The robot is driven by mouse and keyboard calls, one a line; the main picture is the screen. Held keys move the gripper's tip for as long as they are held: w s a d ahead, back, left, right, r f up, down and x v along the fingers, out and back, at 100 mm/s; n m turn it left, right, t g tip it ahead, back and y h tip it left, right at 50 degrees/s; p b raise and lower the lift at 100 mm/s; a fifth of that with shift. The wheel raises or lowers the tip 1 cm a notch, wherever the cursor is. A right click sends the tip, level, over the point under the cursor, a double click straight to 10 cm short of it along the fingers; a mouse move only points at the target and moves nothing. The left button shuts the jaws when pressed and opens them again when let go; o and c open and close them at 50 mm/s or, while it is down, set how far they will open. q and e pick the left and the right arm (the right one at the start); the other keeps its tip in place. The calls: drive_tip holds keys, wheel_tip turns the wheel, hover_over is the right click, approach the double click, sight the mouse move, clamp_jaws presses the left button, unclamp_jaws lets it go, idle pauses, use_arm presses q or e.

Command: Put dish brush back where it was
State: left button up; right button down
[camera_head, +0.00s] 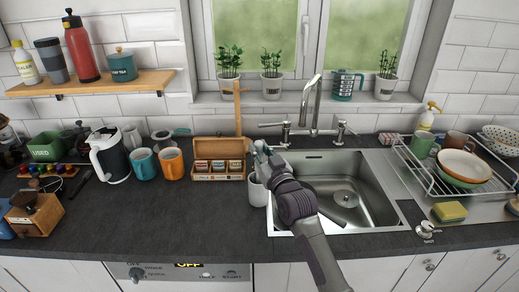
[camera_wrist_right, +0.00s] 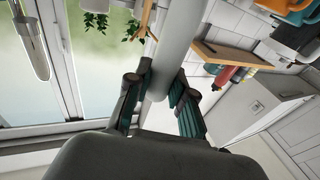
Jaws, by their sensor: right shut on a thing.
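My right gripper (camera_head: 262,158) is over the worktop at the left edge of the sink, just above a pale grey cup (camera_head: 258,192). In the right wrist view the fingers (camera_wrist_right: 158,98) are closed around a smooth pale rod (camera_wrist_right: 173,45), which looks like the dish brush's handle. Its brush end is not visible there, and in the head view the brush is hidden by the gripper. I cannot tell whether its lower end is inside the cup. My left gripper is out of view.
The sink (camera_head: 345,205) and tap (camera_head: 312,105) are right of the cup. A wooden tea box (camera_head: 219,177), an orange mug (camera_head: 171,164) and a teal mug (camera_head: 143,164) stand left. A dish rack (camera_head: 440,185) is far right. The front worktop is clear.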

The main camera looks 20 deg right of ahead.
drive_tip(key=shift+f, duration=0.2)
drive_tip(key=c, duration=1)
unclamp_jaws()
drive_tip(key=shift+r, duration=0.2)
drive_tip(key=shift+s+d+f+b, duration=0.25)
drive_tip(key=shift+s+b, duration=0.1)
drive_tip(key=shift+s, duration=1.65)
drive_tip(key=shift+s+d+f+b, duration=0.2)
drive_tip(key=shift+s+b, duration=0.2)
drive_tip(key=shift+s, duration=1.55)
drive_tip(key=shift+s+d+f+b, duration=0.25)
drive_tip(key=shift+s+b, duration=0.1)
drive_tip(key=shift+s, duration=1.65)
